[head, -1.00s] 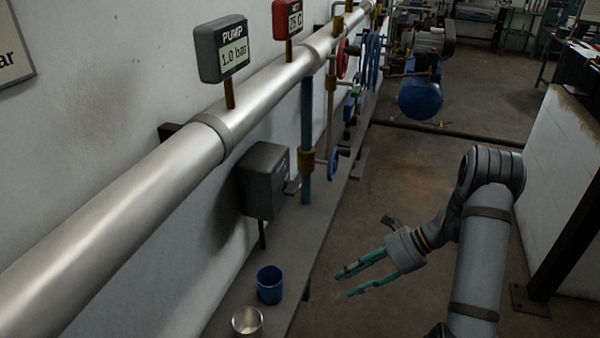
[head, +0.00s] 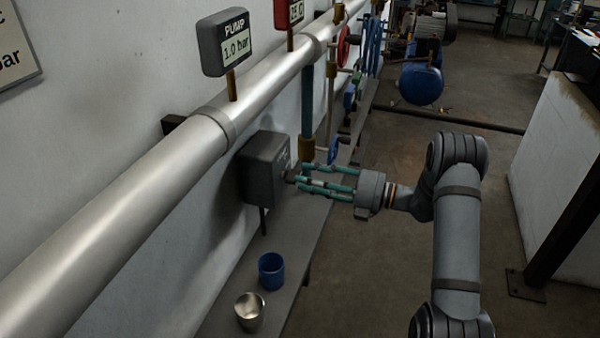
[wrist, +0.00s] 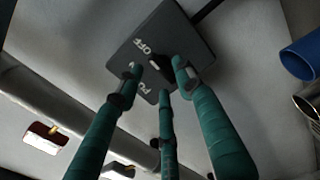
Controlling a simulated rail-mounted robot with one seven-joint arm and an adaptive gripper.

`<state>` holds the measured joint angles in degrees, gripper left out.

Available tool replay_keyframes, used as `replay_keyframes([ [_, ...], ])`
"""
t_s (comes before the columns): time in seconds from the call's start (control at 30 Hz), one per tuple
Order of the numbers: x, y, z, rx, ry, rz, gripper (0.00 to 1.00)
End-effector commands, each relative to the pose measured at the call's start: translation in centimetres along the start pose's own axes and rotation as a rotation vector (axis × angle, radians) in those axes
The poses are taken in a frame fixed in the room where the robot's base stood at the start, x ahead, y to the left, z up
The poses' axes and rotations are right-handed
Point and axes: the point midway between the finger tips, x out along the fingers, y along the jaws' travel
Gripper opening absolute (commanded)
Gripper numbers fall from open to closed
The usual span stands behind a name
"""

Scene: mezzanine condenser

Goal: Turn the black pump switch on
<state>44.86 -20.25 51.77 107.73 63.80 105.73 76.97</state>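The black pump switch is a dark box (head: 262,178) on the wall side above a narrow ledge, below the big pipe. In the wrist view its face (wrist: 190,32) carries the word OFF and partly covered lettering. A small light-tipped lever (wrist: 154,62) shows on that face beside OFF. My gripper (head: 305,176) has green fingers and reaches the box's right side from the right. In the wrist view my gripper's three fingers (wrist: 160,80) are spread around the lever, with gaps between them. Whether any finger touches the lever I cannot tell.
A blue cup (head: 271,272) and a metal cup (head: 250,312) stand on the ledge (head: 295,235) in front of the box. A vertical pipe with a blue handwheel (head: 333,151) is just behind my fingers. A gauge marked PUMP (head: 226,42) reads 1.0 bar.

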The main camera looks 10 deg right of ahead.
Motion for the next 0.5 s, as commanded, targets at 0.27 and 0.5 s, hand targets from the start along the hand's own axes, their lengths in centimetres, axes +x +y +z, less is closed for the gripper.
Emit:
replay_keyframes([
  [0.27,2.5,0.0,0.0,-0.001,0.0,0.0,0.36],
  [0.5,2.6,0.0,0.0,-0.001,0.0,0.0,0.36],
])
